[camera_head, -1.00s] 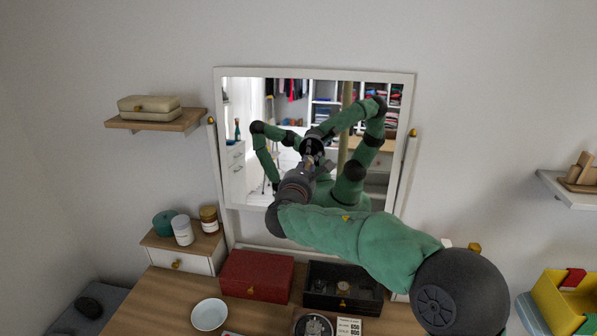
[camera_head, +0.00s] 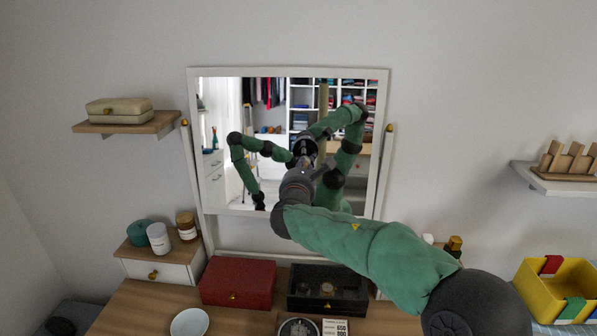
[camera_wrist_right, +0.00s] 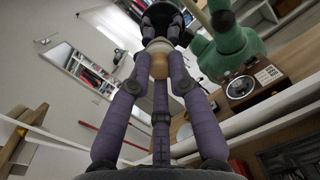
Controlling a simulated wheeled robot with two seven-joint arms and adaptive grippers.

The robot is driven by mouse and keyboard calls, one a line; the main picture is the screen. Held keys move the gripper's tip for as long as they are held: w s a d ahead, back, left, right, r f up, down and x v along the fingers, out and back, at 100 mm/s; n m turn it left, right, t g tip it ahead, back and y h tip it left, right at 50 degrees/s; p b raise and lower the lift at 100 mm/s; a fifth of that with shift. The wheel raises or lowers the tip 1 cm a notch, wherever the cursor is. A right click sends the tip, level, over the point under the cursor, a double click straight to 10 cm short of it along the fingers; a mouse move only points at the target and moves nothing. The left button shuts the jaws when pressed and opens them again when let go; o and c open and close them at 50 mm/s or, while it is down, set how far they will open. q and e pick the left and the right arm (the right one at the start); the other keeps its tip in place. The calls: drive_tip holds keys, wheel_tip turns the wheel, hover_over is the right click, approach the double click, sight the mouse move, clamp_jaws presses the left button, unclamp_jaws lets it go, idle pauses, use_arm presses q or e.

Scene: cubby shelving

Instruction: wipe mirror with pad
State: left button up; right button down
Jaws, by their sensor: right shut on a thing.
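The mirror (camera_head: 232,95) is a white-framed panel standing upright above the dressing table. My right gripper (camera_head: 306,166) is in front of the glass, around the middle of the mirror, seen mostly from behind. In the right wrist view its fingers (camera_wrist_right: 158,68) are shut on a small tan pad (camera_wrist_right: 159,64). The pad's far, paler edge is close to the gripper's reflection; I cannot tell for sure whether it touches the glass. In the head view the gripper hides the pad. My left arm shows only as a reflection in the mirror.
The dressing table (camera_head: 140,306) holds a red box (camera_head: 237,281), a black box (camera_head: 327,288) and a white bowl (camera_head: 189,323). A shelf with a beige case (camera_head: 119,109) is left of the mirror. A yellow bin (camera_head: 553,285) and a shelf with a wooden rack (camera_head: 567,161) are at right.

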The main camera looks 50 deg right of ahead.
drive_tip(key=shift+s+d+b, duration=1.05)
drive_tip(key=shift+s+d, duration=0.2)
drive_tip(key=shift+s, duration=0.3)
drive_tip(key=shift+a, duration=0.1)
drive_tip(key=shift+r+v, duration=0.2)
drive_tip(key=shift+v, duration=2.75)
drive_tip(key=shift+s, duration=0.15)
drive_tip(key=shift+p+v, duration=0.4)
drive_tip(key=shift+v, duration=1)
drive_tip(key=shift+r, duration=0.1)
